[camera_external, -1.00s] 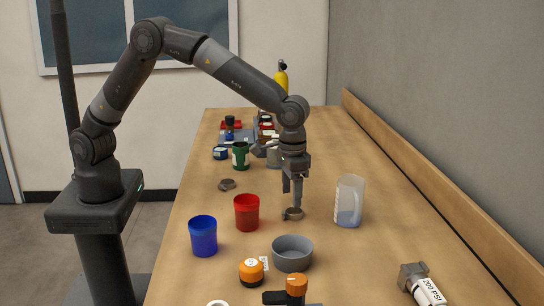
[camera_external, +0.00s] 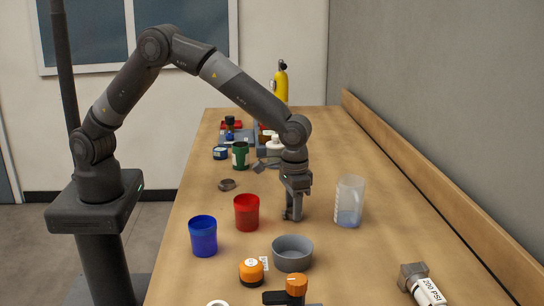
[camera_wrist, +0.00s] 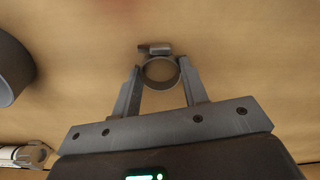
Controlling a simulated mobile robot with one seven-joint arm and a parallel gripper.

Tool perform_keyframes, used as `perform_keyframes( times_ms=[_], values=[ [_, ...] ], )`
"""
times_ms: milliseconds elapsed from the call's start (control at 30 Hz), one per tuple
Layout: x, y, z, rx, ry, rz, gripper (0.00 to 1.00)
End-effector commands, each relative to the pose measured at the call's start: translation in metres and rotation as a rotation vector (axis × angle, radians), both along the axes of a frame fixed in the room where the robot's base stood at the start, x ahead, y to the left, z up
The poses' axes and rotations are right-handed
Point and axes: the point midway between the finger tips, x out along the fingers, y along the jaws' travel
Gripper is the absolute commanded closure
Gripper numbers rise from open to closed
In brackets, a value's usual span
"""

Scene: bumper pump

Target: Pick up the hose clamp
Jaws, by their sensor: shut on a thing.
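The hose clamp (camera_wrist: 160,49), a small grey metal ring with a screw block on its far side, sits between my two fingers in the wrist view. My gripper (camera_external: 291,217) is shut on it, with a finger against each side of the ring. My gripper also shows from above in the wrist view (camera_wrist: 160,72). In the external view the fingers point straight down at the tabletop and mostly hide the clamp.
A red cup (camera_external: 246,213) and a blue cup (camera_external: 203,237) stand left of my gripper. A clear jug (camera_external: 350,203) stands close on the right. A grey bowl (camera_external: 292,254) is in front. Behind are a green cup (camera_external: 240,156) and several small items on the wooden table (camera_external: 390,220).

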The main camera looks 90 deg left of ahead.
Motion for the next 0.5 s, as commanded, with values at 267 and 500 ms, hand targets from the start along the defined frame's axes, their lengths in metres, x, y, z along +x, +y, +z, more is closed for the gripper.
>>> perform_keyframes(
  times_ms=[267,500],
  values=[
    [0.0001,0.0,0.0002,0.0,0.0,0.0,0.82],
    [0.0004,-0.0001,0.0062,-0.001,-0.001,0.0,0.82]
  ],
)
